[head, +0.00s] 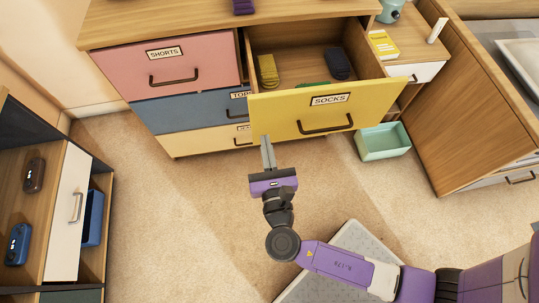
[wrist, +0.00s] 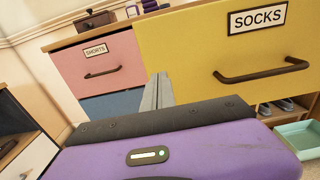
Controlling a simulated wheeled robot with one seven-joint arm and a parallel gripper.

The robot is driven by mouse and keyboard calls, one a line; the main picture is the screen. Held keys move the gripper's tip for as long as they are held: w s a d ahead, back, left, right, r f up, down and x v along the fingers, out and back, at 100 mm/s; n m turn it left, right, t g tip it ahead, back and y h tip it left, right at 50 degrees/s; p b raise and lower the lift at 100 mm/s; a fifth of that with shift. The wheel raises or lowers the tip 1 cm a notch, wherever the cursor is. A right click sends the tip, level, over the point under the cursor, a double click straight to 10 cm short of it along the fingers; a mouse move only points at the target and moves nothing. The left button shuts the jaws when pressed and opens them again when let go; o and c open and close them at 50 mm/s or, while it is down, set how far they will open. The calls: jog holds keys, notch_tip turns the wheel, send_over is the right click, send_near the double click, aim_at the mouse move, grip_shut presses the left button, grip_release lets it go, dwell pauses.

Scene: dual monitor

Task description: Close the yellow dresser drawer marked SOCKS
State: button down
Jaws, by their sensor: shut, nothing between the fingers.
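The yellow drawer marked SOCKS (head: 285,120) is pulled out of the wooden dresser in the head view. Folded socks lie inside it, a yellow pair (head: 267,71) and a dark pair (head: 337,64), with something green partly hidden behind the front panel. The drawer front (wrist: 215,70) with its dark bar handle (wrist: 262,70) fills much of the wrist view. My gripper (head: 267,141) is shut and empty. Its fingertips (wrist: 158,80) are near the lower left part of the drawer front, left of the handle. I cannot tell whether they touch it.
The pink SHORTS drawer (head: 172,65) and the blue drawer (head: 190,112) at left look closed. A mint bin (head: 383,142) stands on the floor to the right, near a wooden cabinet (head: 440,110). A shelf unit (head: 45,200) stands at left. Carpet before the dresser is mostly clear.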

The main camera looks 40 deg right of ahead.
aim_at(261, 119)
jog(key=shift+x, duration=2.6)
jog(key=shift+w+d, duration=0.3)
jog(key=shift+w, duration=0.05)
jog(key=b+x, duration=0.4)
jog(key=x, duration=1.9)
jog(key=shift+w+d+f, duration=0.15)
jog(key=shift+d, duration=0.15)
jog(key=shift+w+d, duration=0.35)
jog(key=shift+w, duration=0.2)
jog(key=shift+w+r, duration=0.15)
jog(key=shift+r, duration=0.1)
jog(key=shift+d, duration=0.1)
